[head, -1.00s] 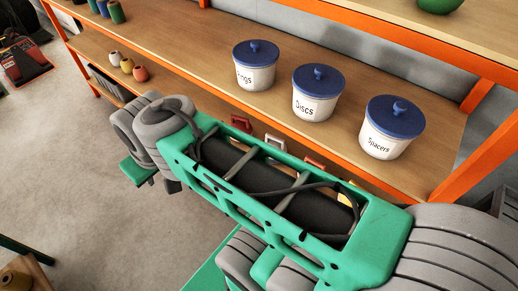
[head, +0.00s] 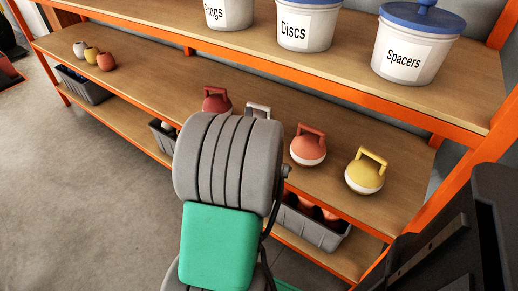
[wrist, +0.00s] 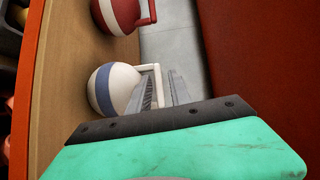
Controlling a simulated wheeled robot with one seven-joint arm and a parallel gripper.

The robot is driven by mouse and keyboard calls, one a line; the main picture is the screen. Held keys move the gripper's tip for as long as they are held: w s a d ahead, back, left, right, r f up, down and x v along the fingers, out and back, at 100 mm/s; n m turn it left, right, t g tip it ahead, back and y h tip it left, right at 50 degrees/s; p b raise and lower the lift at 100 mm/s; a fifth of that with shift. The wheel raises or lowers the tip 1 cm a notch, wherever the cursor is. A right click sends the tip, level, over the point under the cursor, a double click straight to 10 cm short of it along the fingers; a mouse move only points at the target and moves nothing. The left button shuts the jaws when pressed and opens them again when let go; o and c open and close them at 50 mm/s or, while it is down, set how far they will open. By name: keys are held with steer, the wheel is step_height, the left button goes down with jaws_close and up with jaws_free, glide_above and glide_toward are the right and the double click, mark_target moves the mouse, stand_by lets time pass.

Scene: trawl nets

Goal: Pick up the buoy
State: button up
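Round buoys with loop handles stand in a row on the middle shelf. In the head view they are a dark red buoy (head: 216,100), a white buoy whose handle (head: 258,110) shows above my arm, an orange-red buoy (head: 308,146) and a yellow buoy (head: 366,171). In the wrist view the white buoy (wrist: 123,82) has a blue band, and its handle reaches toward my gripper (wrist: 161,88). The fingers are apart, with part of the handle seemingly between them. Contact cannot be told. A red buoy (wrist: 117,14) is beside it. My arm hides the gripper in the head view.
White tubs with blue lids stand on the upper shelf, including the Discs tub (head: 307,24) and the Spacers tub (head: 414,42). Orange shelf rails (head: 300,78) run above the buoys. A grey bin (head: 310,228) sits on the bottom shelf. Small pots (head: 92,54) stand far left.

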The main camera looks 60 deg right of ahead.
mark_target(259, 109)
steer(key=s+d+m, duration=0.1)
steer(key=s+d+f+m+h, duration=0.1)
steer(key=s, duration=0.1)
steer(key=shift+d+g, duration=0.1)
steer(key=shift+g, duration=0.3)
steer(key=x, duration=0.7)
steer(key=shift+w+f, duration=0.1)
steer(key=shift+w, duration=0.15)
steer(key=shift+a, duration=0.2)
jaws_close()
